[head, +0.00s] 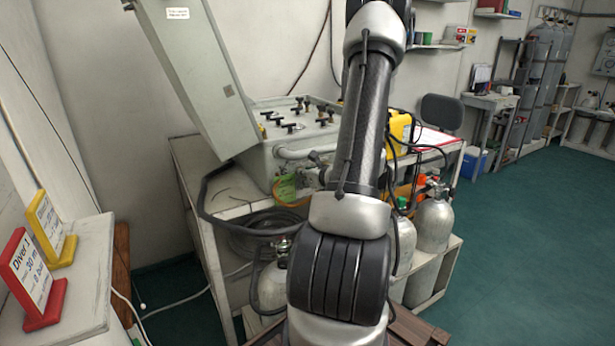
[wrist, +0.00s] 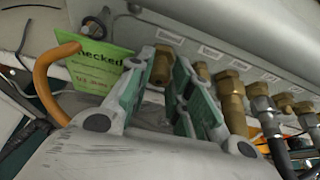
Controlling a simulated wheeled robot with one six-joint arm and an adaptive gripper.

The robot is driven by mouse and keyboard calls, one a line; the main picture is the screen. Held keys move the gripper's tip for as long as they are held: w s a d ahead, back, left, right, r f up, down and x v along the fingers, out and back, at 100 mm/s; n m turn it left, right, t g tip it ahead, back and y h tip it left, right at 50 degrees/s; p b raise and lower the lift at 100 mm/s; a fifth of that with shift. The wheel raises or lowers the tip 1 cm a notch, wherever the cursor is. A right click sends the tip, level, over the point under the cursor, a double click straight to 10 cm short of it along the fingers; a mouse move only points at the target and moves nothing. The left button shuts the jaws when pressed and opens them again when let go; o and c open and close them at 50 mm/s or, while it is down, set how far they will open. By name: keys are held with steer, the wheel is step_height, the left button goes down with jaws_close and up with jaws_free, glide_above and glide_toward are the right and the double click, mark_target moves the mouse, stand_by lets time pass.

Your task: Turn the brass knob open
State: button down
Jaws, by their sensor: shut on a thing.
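The brass knob (wrist: 162,65) shows in the wrist view as a brass fitting on the front of the grey panel (wrist: 230,38). My gripper (wrist: 158,78) has one green-padded finger on each side of it and is shut on it. The far ends of the fingers are close to the panel face, and exact contact is hard to see. In the head view the grey panel (head: 262,160) stands on a bench with its lid (head: 195,75) raised. There my arm hides the gripper and the knob.
Several more brass fittings (wrist: 232,100) with black hoses sit close to the right of my gripper. A green tag (wrist: 85,65) and an orange hook (wrist: 42,85) are to its left. A yellow case (head: 399,130) and gas cylinders (head: 434,222) are right of my arm. Open floor (head: 520,230) lies right.

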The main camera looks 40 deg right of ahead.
stand_by(0.5)
steer(key=c, duration=1.5)
jaws_free()
steer(key=shift+c, duration=0.2)
steer(key=shift+s, duration=0.1)
steer(key=v, duration=1.1)
steer(key=shift+s+a, duration=0.15)
steer(key=shift+s, duration=0.2)
steer(key=shift+r, duration=0.1)
